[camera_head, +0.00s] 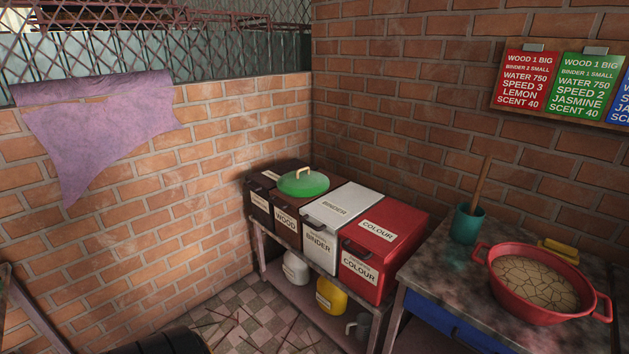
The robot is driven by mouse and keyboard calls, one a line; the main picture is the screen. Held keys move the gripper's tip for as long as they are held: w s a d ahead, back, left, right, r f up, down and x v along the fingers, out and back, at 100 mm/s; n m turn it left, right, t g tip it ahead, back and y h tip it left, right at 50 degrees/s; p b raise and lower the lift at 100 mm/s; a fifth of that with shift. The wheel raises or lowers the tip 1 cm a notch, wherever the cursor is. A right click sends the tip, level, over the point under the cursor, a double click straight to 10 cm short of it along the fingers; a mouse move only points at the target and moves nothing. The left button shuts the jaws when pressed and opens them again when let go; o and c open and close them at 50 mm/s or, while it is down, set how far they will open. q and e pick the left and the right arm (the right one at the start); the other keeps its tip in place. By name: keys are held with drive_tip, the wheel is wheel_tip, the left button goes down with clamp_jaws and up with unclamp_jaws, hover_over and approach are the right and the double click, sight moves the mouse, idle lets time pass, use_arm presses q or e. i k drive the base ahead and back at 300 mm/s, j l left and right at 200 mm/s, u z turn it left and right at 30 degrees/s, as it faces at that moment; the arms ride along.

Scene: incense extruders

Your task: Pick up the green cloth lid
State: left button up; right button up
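A round green lid (303,182) with a tan arched handle on top lies on the brown box labelled WOOD (287,216), at the middle of the view. It looks smooth; I cannot tell whether it is cloth. The handle stands up and faces the camera's side freely, with nothing touching it.
The white BINDER box (341,204) and red COLOUR box (395,235) stand right of it on a low shelf. A red basin (504,283) and teal pot (467,226) stand on the right table. Brick walls rise behind. The checkered floor (246,315) has scattered sticks.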

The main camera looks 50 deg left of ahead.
sight(304, 182)
drive_tip(key=j+u, duration=0.1)
drive_tip(key=u, duration=1.5)
